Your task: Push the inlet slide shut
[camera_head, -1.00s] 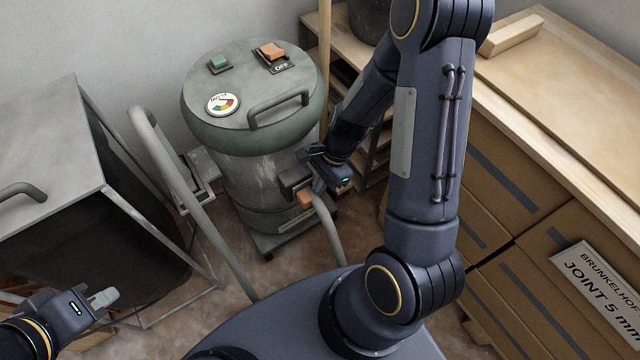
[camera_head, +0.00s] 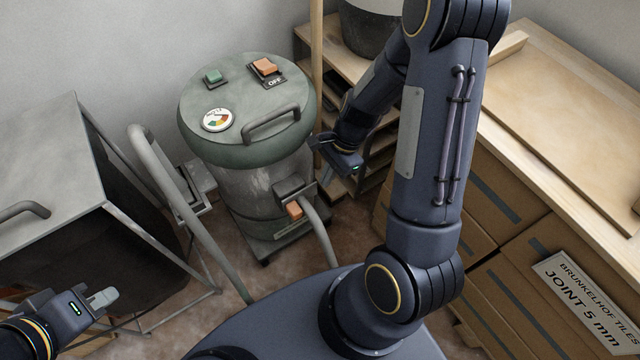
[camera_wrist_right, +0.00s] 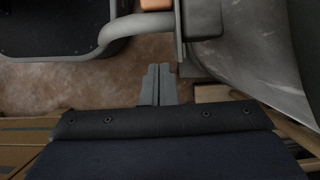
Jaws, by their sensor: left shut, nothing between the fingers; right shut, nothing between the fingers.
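The inlet slide is an orange tab (camera_head: 295,210) in a dark housing (camera_head: 290,190) low on the front of the grey-green vacuum drum (camera_head: 247,135). A grey hose (camera_head: 321,232) leaves the housing. In the right wrist view the orange piece (camera_wrist_right: 156,4) is cut off by the top edge, with the hose (camera_wrist_right: 120,32) curving left below it. My right gripper (camera_head: 327,176) is shut and empty, to the right of the housing and apart from it; its fingers also show in the wrist view (camera_wrist_right: 158,84). My left gripper (camera_head: 107,298) is shut and empty at the lower left.
A grey metal bin (camera_head: 50,190) stands left, with a bent grey pipe (camera_head: 185,210) between it and the drum. A wooden shelf (camera_head: 318,60) with a bucket (camera_head: 370,32) is behind the right arm. Cardboard boxes (camera_head: 530,225) and a wooden worktop (camera_head: 570,130) lie right.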

